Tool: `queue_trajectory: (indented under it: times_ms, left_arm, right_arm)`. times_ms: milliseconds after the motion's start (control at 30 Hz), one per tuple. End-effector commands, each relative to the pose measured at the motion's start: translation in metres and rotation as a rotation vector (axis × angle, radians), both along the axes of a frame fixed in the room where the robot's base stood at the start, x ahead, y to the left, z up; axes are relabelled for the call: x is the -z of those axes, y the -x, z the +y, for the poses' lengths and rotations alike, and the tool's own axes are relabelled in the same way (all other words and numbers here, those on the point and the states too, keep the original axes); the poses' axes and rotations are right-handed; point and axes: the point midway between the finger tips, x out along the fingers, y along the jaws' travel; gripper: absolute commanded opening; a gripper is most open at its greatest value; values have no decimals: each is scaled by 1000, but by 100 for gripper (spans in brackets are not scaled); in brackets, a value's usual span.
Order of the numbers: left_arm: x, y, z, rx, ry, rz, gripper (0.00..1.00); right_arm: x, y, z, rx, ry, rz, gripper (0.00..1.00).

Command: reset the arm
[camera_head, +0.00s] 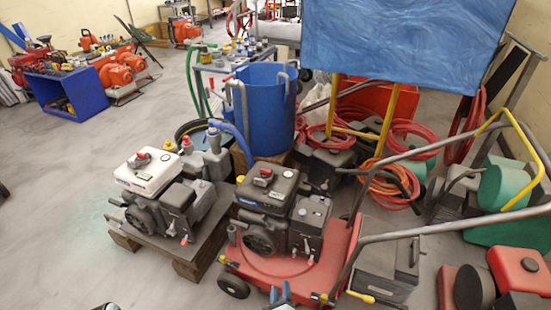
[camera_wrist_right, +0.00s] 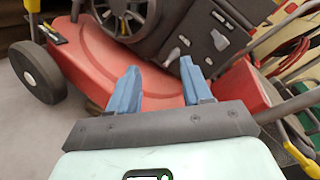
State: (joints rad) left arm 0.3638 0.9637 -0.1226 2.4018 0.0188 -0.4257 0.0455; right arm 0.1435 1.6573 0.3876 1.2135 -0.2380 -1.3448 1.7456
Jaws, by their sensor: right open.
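My right gripper (camera_head: 280,292) shows at the bottom edge of the head view, in front of the red wheeled cart (camera_head: 262,268). In the right wrist view its two blue fingers (camera_wrist_right: 160,72) stand apart with nothing between them. The red deck of the cart (camera_wrist_right: 95,55) and the dark engine (camera_wrist_right: 185,25) on it lie beyond the fingertips. I see no contact with them. My left gripper's fingers do not show.
A white-topped engine machine (camera_head: 150,172) stands on a wooden pallet left of the cart. A blue barrel (camera_head: 265,105) is behind. Metal handlebars (camera_head: 415,232), orange hose coils (camera_head: 392,185) and green-wheeled equipment crowd the right. The floor at the left (camera_head: 50,200) is clear.

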Motion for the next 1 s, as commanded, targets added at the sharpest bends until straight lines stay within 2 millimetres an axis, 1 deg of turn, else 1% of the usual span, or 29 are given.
queue_trajectory:
  times_ms: [33,67,100,167,200,267,300,367,400,467,500,567,600,700,800,833,900,1000]
  left_arm:
    - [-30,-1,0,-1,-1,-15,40]
    - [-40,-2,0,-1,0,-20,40]
    - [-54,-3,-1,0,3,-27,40]
    - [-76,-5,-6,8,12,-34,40]
    - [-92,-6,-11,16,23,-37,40]
    - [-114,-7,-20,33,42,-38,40]
    - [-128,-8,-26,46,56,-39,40]
    - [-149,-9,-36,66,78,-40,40]
    - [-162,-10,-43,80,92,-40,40]
    - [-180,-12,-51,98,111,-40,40]
    - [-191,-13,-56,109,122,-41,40]
    - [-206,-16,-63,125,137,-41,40]
    - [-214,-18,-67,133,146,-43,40]
    - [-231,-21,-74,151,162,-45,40]
    - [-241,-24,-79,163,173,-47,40]
    - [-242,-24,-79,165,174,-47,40]
    - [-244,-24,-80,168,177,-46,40]
    - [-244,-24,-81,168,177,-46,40]
  right_arm:
    - [-38,3,5,-89,139,61,49]
    - [-47,8,7,-145,226,105,49]
    - [-58,18,9,-225,345,161,49]
    - [-71,39,6,-360,520,247,49]
    - [-78,58,1,-457,632,304,49]
    - [-86,93,-10,-612,781,388,49]
    - [-92,120,-20,-719,870,440,49]
    - [-103,163,-36,-886,981,511,49]
    - [-111,191,-47,-994,1038,550,49]
    - [-127,232,-61,-1152,1103,593,49]
    - [-138,257,-71,-1248,1133,616,49]
    - [-157,292,-81,-1384,1161,636,49]
    - [-170,312,-87,-1463,1171,641,49]
    - [-196,352,-97,-1621,1173,646,49]
    - [-214,376,-102,-1717,1168,637,49]
    - [-217,380,-103,-1735,1165,635,49]
    - [-221,387,-104,-1760,1163,630,49]
    - [-221,388,-104,-1763,1162,630,49]
